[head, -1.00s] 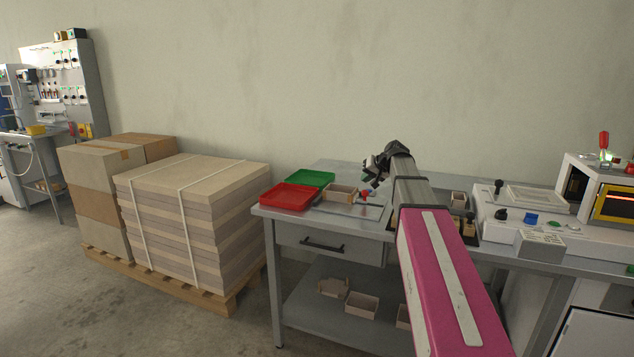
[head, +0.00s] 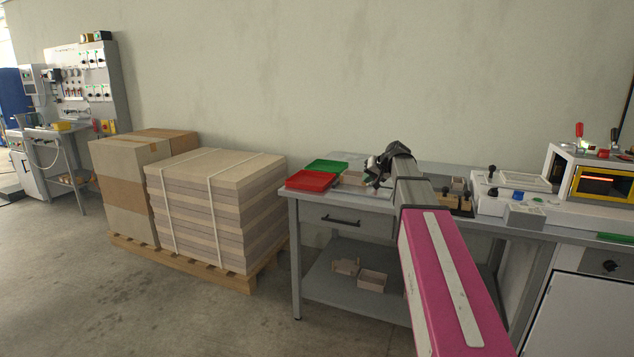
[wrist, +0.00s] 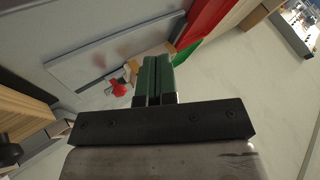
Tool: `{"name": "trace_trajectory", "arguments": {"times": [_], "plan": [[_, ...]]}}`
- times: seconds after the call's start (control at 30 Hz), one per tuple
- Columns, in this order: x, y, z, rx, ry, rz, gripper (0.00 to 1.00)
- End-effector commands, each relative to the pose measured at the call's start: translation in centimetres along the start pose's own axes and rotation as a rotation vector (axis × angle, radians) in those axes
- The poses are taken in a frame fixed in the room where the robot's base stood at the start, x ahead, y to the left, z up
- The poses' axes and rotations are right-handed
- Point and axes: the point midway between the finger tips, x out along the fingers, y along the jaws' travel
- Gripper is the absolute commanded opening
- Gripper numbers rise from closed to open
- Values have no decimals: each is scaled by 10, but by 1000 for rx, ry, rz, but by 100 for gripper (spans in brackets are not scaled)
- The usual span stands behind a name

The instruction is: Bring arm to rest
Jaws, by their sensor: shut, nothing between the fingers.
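My arm reaches forward over the grey workbench (head: 335,195) in the head view, with its pink link nearest the camera. My gripper (head: 375,176) is at the far end of the arm, above the bench top near the trays. In the wrist view my gripper (wrist: 158,62) shows two green fingers side by side, shut with nothing between them. Part of the bench behind my arm is hidden.
A red tray (head: 311,181), a green tray (head: 326,166) and a small box (head: 353,178) lie left of my gripper. A white machine (head: 600,180) stands right. A strapped board stack (head: 215,205) sits on a pallet left. The floor in front is clear.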

Motion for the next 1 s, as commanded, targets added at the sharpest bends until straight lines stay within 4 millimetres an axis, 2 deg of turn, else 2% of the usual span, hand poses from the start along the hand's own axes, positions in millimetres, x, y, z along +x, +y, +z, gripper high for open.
{"name": "trace_trajectory", "arguments": {"times": [0.37, 0.57, 0.67, 0.77, 1.0], "plan": [[22, 18, 52, 9, -61, 57, 0], [39, 32, 97, 15, -114, 106, 0], [48, 41, 128, 18, -151, 141, 0], [58, 53, 169, 20, -198, 185, 0], [74, 85, 293, 15, -349, 329, 0]]}}
